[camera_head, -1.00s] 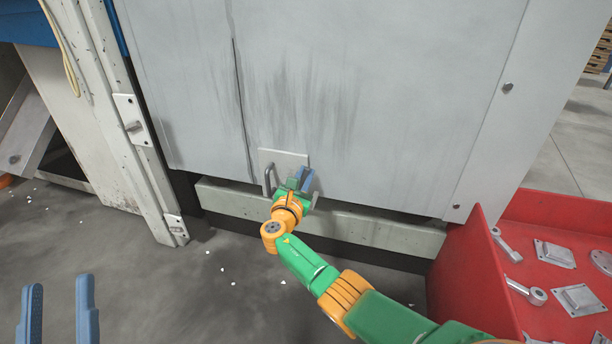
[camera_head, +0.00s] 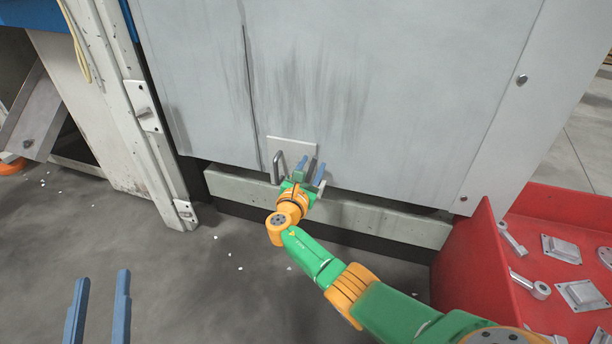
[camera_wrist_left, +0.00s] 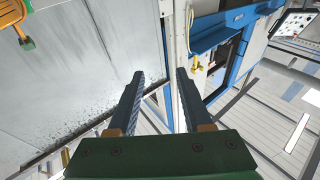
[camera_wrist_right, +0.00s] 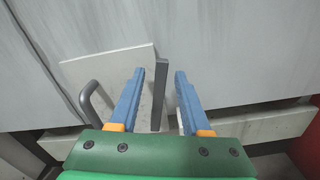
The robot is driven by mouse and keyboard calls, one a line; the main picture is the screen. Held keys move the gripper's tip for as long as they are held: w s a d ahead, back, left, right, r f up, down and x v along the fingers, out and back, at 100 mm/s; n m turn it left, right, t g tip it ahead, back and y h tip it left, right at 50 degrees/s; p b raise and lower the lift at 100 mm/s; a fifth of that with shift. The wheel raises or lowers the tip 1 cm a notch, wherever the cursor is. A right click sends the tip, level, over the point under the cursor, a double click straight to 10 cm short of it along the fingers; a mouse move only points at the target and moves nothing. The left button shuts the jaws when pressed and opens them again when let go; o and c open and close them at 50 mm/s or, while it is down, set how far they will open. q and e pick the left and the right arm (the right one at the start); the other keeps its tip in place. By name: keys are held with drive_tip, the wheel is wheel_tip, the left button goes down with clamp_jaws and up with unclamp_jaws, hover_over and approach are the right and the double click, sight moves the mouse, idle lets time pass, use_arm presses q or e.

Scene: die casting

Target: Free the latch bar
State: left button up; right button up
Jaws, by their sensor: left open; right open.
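A pale square plate (camera_head: 292,143) sits low on the large grey door. A bent rod handle (camera_head: 277,168) stands out at its left. In the right wrist view, the plate (camera_wrist_right: 110,66), the handle (camera_wrist_right: 90,100) and a flat dark grey bar (camera_wrist_right: 160,105) show. I take this bar as the latch bar. My right gripper (camera_head: 309,163) is open, its blue fingers either side of the bar, with a visible gap at the right finger; contact at the left is unclear. My left gripper (camera_head: 102,278) is open and empty, low at the left, away from the plate.
A pale horizontal beam (camera_head: 365,217) runs below the door. A red bin (camera_head: 470,265) with several metal castings stands at the right. A white post (camera_head: 125,120) with brackets stands left of the door. The dark floor in front has scattered white bits.

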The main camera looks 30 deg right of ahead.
drive_tip(key=p+v, duration=0.1)
drive_tip(key=v, duration=0.1)
drive_tip(key=shift+s+a+r+p, duration=0.1)
drive_tip(key=shift+s+a+p, duration=0.15)
drive_tip(key=shift+p, duration=0.1)
use_arm(q)
drive_tip(key=s+a+f+g+y, duration=0.1)
drive_tip(key=s+f+g, duration=0.2)
drive_tip(key=f, duration=0.3)
drive_tip(key=s+a+f+g+y+p, duration=0.1)
drive_tip(key=s+a+f+g, duration=0.1)
drive_tip(key=s+f+g, duration=0.2)
drive_tip(key=s+a+f+n+g+y, duration=0.1)
drive_tip(key=s+a+f+g+y, duration=0.1)
drive_tip(key=f+g, duration=0.4)
wheel_tip(320, 180, down, 4)
drive_tip(key=shift+s+f+g+p, duration=0.15)
drive_tip(key=shift+s+g+p, duration=0.2)
drive_tip(key=shift+s, duration=0.35)
use_arm(e)
drive_tip(key=v, duration=0.3)
drive_tip(key=shift+s, duration=0.1)
use_arm(q)
drive_tip(key=shift+d, duration=0.1)
